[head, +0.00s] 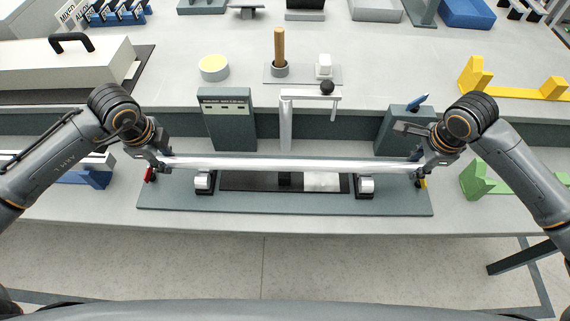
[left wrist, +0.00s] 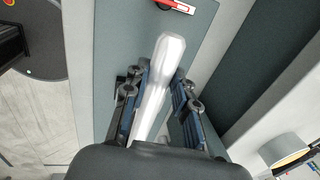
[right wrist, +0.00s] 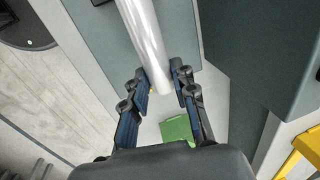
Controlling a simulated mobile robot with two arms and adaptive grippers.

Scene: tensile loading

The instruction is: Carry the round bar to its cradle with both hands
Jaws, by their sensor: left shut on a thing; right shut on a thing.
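The round bar (head: 290,164) is a long, shiny silver rod, held about level across the middle of the head view. My left gripper (head: 157,164) is shut on it near its left end, and my right gripper (head: 420,166) near its right end. The bar shows between the fingers in the left wrist view (left wrist: 163,70) and the right wrist view (right wrist: 146,40). Three coloured cradles are in view: a green one (head: 482,182) and a yellow one (head: 515,91) at the right, and a blue one (head: 92,176) partly behind my left arm. I cannot tell which is the bar's.
Below the bar is a grey-green base plate (head: 285,199) with two rollers (head: 204,182). Behind it stand a grey box with a display (head: 228,120) and a post with an arm (head: 285,120). A large pale case (head: 65,66) sits back left. Open floor lies in front.

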